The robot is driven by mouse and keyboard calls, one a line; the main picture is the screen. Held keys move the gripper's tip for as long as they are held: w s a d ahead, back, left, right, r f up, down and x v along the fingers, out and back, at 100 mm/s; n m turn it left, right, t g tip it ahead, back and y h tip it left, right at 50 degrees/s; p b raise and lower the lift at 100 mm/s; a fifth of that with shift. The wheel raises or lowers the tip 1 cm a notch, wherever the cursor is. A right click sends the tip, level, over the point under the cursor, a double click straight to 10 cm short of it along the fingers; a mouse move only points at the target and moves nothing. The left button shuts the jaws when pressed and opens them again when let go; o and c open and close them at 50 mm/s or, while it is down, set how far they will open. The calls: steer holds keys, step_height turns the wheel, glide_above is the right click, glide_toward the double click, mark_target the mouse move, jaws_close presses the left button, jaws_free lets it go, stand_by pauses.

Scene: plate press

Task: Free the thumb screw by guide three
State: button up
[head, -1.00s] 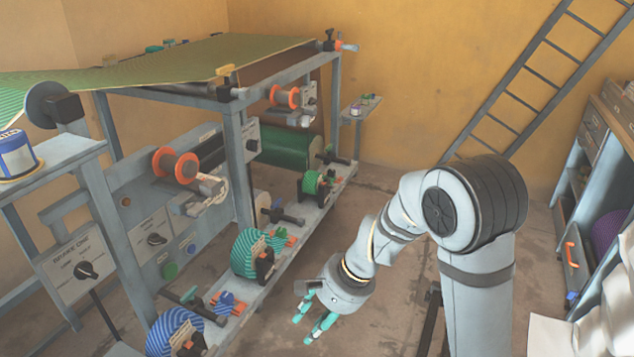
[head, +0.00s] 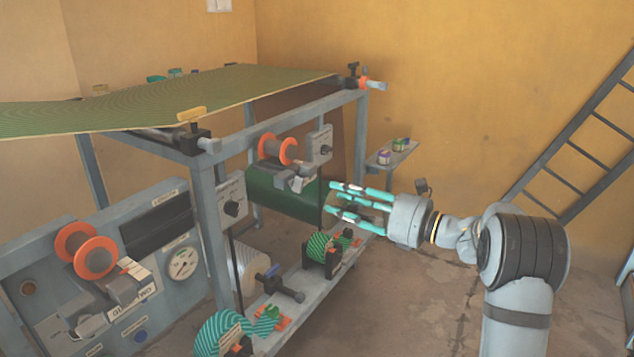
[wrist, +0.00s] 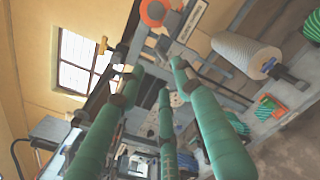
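My gripper (head: 335,199) is open and empty in mid-air, its teal fingers spread and pointing left toward the press frame. Its fingers also fill the wrist view (wrist: 158,78). Below it in the head view, a green striped wheel (head: 318,246) in a black bracket sits on the lower rail (head: 305,283), with an orange part beside it. A larger green striped wheel (head: 215,332) stands nearer on that rail. I cannot read any guide number, and I cannot tell which part is the thumb screw. My gripper touches none of these.
An orange-flanged spool (head: 278,149) and a dark green roller (head: 285,190) are on the frame left of my gripper. A black handle (head: 283,290) juts out by the rail. A small shelf (head: 390,155) holds little boxes.

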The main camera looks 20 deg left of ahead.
mark_target(302, 186)
steer(key=shift+m, duration=0.5)
steer(key=x, duration=1)
steer(key=shift+a+f, duration=0.1)
steer(key=shift+a, duration=0.1)
steer(key=shift+c, duration=0.2)
steer(key=c, duration=0.7)
jaws_close()
